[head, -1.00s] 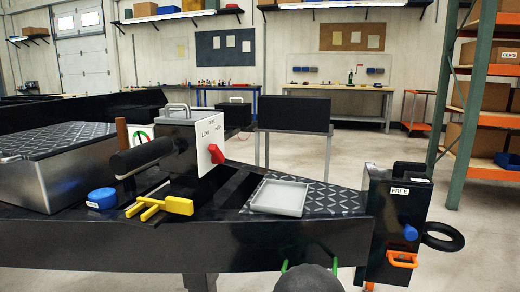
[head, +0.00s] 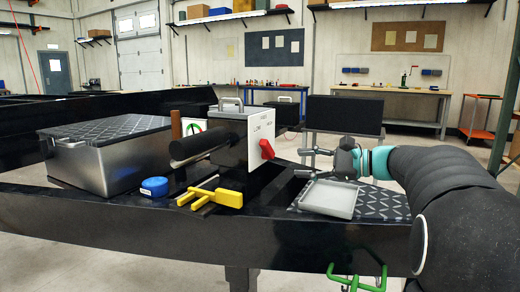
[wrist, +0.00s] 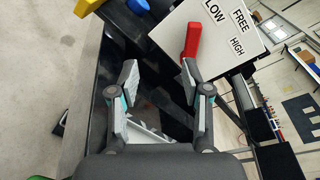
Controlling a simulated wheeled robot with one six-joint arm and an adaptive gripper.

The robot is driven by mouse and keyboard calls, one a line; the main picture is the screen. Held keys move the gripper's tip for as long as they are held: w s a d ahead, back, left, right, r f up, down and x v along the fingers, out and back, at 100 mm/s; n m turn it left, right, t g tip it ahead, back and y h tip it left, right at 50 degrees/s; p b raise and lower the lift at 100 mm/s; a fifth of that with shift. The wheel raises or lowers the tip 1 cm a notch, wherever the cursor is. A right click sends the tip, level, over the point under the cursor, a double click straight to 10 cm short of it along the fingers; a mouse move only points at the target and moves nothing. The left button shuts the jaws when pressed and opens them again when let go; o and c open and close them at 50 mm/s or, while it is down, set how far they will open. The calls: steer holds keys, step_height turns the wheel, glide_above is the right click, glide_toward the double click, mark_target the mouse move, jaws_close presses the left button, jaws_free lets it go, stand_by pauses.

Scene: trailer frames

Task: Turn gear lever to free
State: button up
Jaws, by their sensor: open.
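The red gear lever (head: 267,149) sits on the white panel (head: 259,138) of a dark gearbox with a metal handle on top. In the wrist view the lever (wrist: 191,42) stands just beyond the fingertips, and the panel (wrist: 207,35) reads LOW, FREE and HIGH. I cannot tell which label the lever points to. My gripper (head: 303,162) is to the right of the lever, fingers pointing left toward it, above the grey tray. In the wrist view my gripper (wrist: 159,67) is open and empty, with the lever ahead of its right finger, apart from it.
The grey tray (head: 328,198) lies on a patterned plate below my gripper. A yellow fork-shaped piece (head: 212,197) and a blue cap (head: 154,186) lie left on the black frame. A black cylinder (head: 190,146) sticks out left of the gearbox. A green hook (head: 356,283) hangs in front.

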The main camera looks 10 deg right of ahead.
mark_target(269, 147)
steer(key=w+d+r+m+t+y, duration=0.1)
steer(key=w+d+r, duration=0.1)
steer(key=d, duration=0.2)
steer(key=x, duration=1.4)
steer(key=shift+p, duration=0.35)
jaws_close()
